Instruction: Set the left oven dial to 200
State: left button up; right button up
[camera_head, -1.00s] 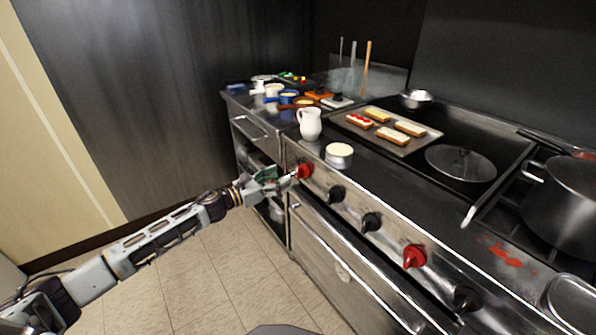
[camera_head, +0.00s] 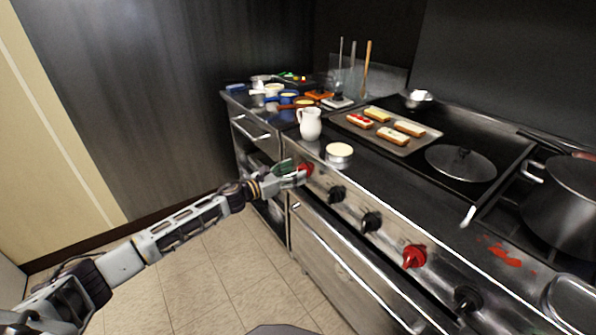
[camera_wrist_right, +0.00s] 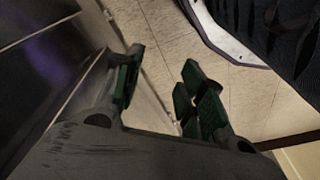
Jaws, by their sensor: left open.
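The left oven dial is a red knob (camera_head: 309,169) at the left end of the range's front panel in the head view. My left gripper (camera_head: 302,174) is right at this dial, its jaws open and its fingertips partly covering the knob. I cannot tell whether the fingers touch it, and its scale cannot be read. My right gripper (camera_wrist_right: 162,78) shows only in the right wrist view, its green-padded fingers apart with nothing between them, above the tiled floor.
Black dials (camera_head: 337,193) and a second red dial (camera_head: 414,256) sit farther right along the panel. An oven door handle (camera_head: 345,255) runs below. A white pitcher (camera_head: 310,125) and a small round pot (camera_head: 339,154) stand on the ledge above. The floor in front is clear.

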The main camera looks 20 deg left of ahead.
pick_arm(q)
jog(key=shift+x, duration=1.05)
jog(key=c, duration=1)
